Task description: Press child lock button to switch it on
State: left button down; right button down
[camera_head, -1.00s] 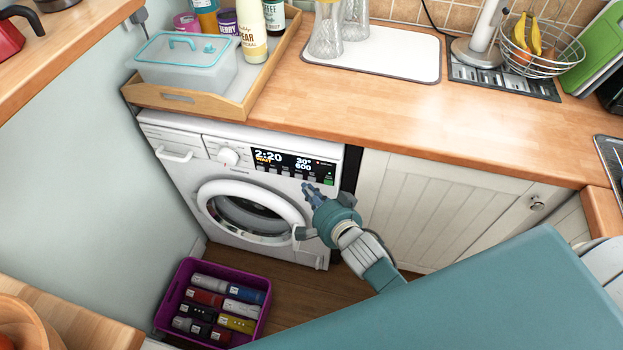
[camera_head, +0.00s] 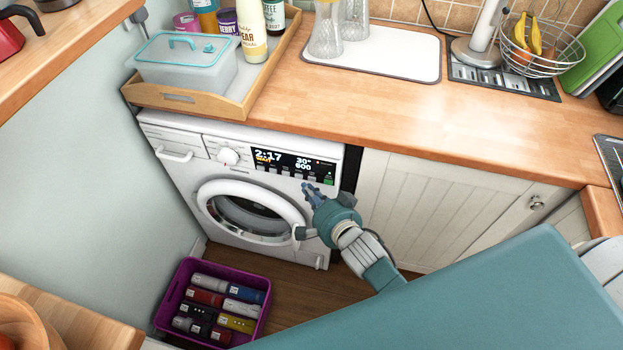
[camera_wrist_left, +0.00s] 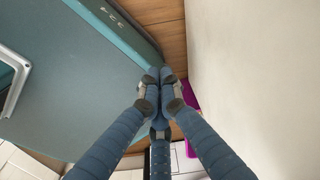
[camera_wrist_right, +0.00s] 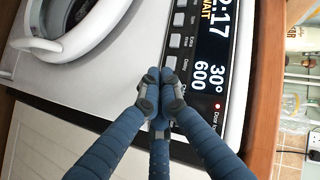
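The white washing machine (camera_head: 180,180) stands under the counter. Its black display (camera_head: 292,165) reads 2:17, WAIT, 30° and 600, and also shows in the right wrist view (camera_wrist_right: 214,45). A row of grey buttons (camera_wrist_right: 176,41) runs along the display. The child lock button cannot be made out clearly; my right fingertips cover that end of the row. My right gripper (camera_head: 308,188) is just in front of the panel, its fingers together and empty in the right wrist view (camera_wrist_right: 158,82). Contact cannot be told. My left gripper (camera_wrist_left: 160,78) is shut and empty, away from the machine.
A purple crate (camera_head: 165,300) with several bottles stands on the floor before the machine. A wooden tray (camera_head: 240,103) with a lidded box and bottles sits above on the counter. A white cupboard (camera_head: 430,200) is right of the machine. The round door (camera_head: 208,195) is closed.

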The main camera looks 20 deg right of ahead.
jog(key=shift+w, duration=0.1)
jog(key=shift+w+d, duration=0.25)
dwell(0.3)
jog(key=shift+w+d+p, duration=0.2)
jog(key=shift+w+p, duration=0.1)
dwell(0.7)
jog(key=shift+s, duration=0.1)
jog(key=shift+s+a+p, duration=0.35)
jog(key=shift+s+a, duration=0.1)
jog(key=shift+s, duration=0.1)
jog(key=s+a, duration=0.1)
jog(key=s, duration=0.1)
jog(key=s+a+p, duration=0.1)
jog(key=s, duration=0.1)
jog(key=shift+a, duration=0.4)
